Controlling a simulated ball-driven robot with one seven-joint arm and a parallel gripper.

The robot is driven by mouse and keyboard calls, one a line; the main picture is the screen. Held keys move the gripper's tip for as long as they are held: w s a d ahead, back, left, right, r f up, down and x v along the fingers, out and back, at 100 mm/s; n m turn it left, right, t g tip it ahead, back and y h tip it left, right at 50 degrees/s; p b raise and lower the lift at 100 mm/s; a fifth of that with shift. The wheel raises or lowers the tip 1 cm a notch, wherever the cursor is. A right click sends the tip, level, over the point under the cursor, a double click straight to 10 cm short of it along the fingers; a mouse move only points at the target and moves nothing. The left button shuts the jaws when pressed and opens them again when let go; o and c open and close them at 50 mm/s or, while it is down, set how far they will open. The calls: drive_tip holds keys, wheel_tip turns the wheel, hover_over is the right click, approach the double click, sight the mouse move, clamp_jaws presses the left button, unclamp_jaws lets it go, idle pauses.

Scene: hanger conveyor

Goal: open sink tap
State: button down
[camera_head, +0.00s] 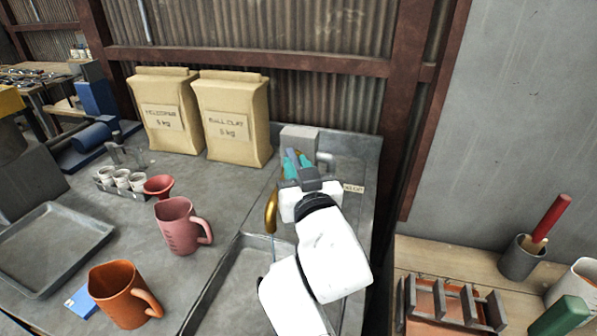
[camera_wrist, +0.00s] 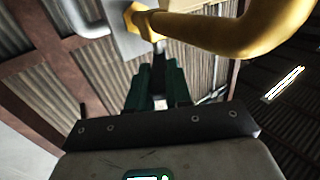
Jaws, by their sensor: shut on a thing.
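The sink tap's curved brass spout (camera_head: 271,212) hangs over the sink basin (camera_head: 232,285) in the head view. The spout also crosses the top right of the wrist view (camera_wrist: 235,33), joined to a brass hex nut on a grey block. My gripper (camera_head: 296,160) is beside the tap, its teal fingers pointing to the grey block (camera_head: 299,137). In the wrist view my gripper (camera_wrist: 158,80) is shut on a dark piece just under the nut, which looks like the tap handle. The fingers hide most of it. A thin pale line shows below the spout; I cannot tell whether it is water.
A pink jug (camera_head: 178,228), an orange jug (camera_head: 120,296) and a red funnel (camera_head: 158,187) stand left of the sink. A wooden table (camera_head: 440,262) with a rack and tools is at right.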

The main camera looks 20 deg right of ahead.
idle(0.4)
drive_tip(key=c, duration=1)
unclamp_jaws()
drive_tip(key=shift+c, duration=0.2)
drive_tip(key=s+b, duration=0.2)
drive_tip(key=s, duration=0.8)
drive_tip(key=shift+s+a, duration=0.35)
drive_tip(key=shift+a, duration=0.05)
